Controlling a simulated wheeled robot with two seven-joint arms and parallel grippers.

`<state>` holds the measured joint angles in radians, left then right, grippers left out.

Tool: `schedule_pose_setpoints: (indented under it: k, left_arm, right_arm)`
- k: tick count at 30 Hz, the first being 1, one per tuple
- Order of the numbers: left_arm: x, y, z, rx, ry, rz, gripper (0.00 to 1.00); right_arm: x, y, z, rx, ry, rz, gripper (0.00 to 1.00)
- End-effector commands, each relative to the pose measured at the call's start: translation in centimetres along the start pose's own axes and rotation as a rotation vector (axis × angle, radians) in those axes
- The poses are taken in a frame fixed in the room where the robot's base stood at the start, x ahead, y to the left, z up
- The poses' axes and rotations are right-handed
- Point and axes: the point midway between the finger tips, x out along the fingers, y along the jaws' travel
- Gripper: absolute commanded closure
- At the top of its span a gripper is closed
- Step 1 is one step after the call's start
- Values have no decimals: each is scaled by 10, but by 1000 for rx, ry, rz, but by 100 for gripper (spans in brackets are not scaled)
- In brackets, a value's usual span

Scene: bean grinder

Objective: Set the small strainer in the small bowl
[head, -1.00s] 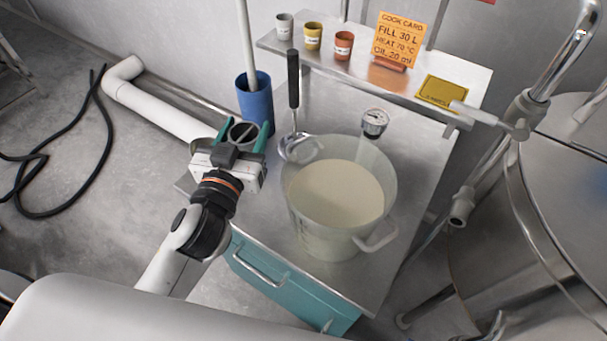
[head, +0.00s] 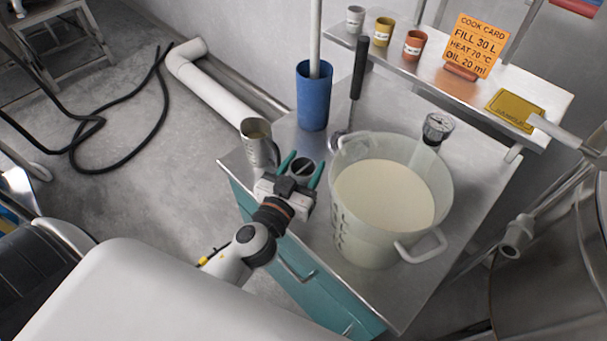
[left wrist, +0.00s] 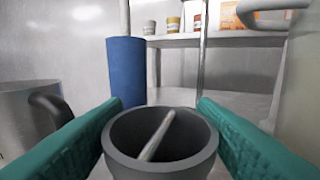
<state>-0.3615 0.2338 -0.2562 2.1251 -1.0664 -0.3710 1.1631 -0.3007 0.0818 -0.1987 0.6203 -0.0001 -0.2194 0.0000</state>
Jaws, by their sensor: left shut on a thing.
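I see nothing that is plainly a small strainer or a small bowl. My left gripper (head: 305,163) is shut on a small dark grey cup (head: 302,178), above or at the left front part of the steel table; its height is unclear. In the left wrist view, the cup (left wrist: 160,170) sits upright between the teal fingers, with a pale bar slanting across its mouth. A metal jug (head: 258,150) stands just left of the gripper and shows in the left wrist view (left wrist: 22,115) with a black handle. My right gripper is not in view.
A large translucent pot (head: 350,235) of pale liquid stands right of the gripper. A blue container (head: 313,100) with a pole stands behind. A dark-handled ladle (head: 360,70) and a dial gauge (head: 438,127) are near the pot. A shelf (head: 560,92) holds small cups and a card.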

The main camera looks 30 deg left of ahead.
Motion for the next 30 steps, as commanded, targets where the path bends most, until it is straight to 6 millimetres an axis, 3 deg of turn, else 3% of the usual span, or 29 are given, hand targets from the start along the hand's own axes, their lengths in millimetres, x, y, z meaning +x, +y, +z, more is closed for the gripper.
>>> schedule_pose_setpoints:
  k: [1, 3, 16, 17, 21, 30]
  left_arm:
    - [0, 0, -12, 0, 1, 1, 70]
    - [0, 0, -18, 0, 0, 1, 70]
    - [0, 0, -23, 0, -1, -1, 70]
    - [0, 0, -23, 0, 0, -1, 45]
    - [0, 0, -22, 0, 0, -1, 25]
    - [0, 0, -20, 1, 0, -1, 25]
  right_arm:
    - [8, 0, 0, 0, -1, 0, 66]
    - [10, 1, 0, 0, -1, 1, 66]
    - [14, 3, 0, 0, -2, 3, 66]
    - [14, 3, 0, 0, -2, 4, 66]
    - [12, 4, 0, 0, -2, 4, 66]
    - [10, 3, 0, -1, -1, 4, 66]
